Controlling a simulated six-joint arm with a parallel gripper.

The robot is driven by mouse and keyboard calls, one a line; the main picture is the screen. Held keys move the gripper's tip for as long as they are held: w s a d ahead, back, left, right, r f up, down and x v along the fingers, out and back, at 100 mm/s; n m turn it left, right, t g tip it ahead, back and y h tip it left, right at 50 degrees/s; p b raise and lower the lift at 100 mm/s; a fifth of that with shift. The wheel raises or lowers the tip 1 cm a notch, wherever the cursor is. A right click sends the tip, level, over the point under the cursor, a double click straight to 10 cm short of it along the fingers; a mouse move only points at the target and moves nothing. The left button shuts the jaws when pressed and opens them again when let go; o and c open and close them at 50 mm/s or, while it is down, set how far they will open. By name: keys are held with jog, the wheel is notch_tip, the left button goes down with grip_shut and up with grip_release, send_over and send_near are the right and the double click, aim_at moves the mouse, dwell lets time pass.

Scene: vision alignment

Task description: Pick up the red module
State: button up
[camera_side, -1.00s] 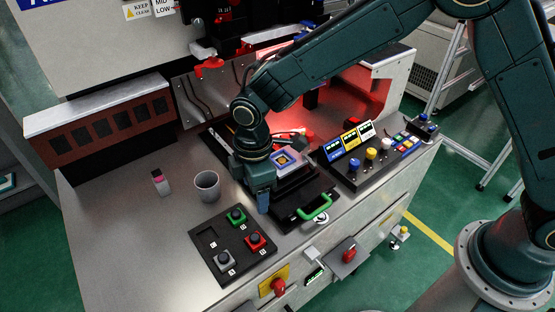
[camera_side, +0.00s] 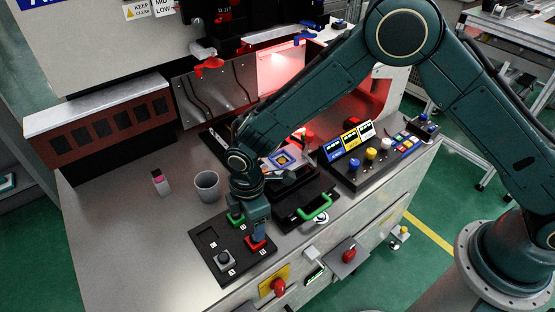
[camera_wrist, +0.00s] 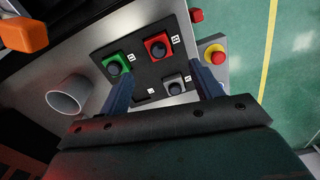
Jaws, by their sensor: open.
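The red module (camera_side: 257,245), a red block with a black round top, sits in the black tray (camera_side: 205,240) at the front of the bench. My gripper (camera_side: 261,235) points down just above it and partly covers it in the side view. In the wrist view the red module (camera_wrist: 157,47) lies ahead of my open, empty fingers (camera_wrist: 161,74), slightly beyond the line of their tips. The green module (camera_wrist: 117,65) is left of it and the grey module (camera_wrist: 175,87) is nearer. No contact with the red module is visible.
A grey cup (camera_side: 207,186) and a small pink-topped bottle (camera_side: 160,183) stand left of the tray. A black box lid with a green handle (camera_side: 314,207) is close on the right. A red button on a yellow plate (camera_side: 278,287) is on the front face.

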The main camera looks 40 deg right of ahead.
jog(key=shift+f, duration=1.35)
jog(key=shift+d+f, duration=0.1)
jog(key=shift+f, duration=2.5)
jog(key=c, duration=1.2)
jog(key=shift+o, duration=0.2)
jog(key=shift+r, duration=0.15)
notch_tip(320, 180, up, 20)
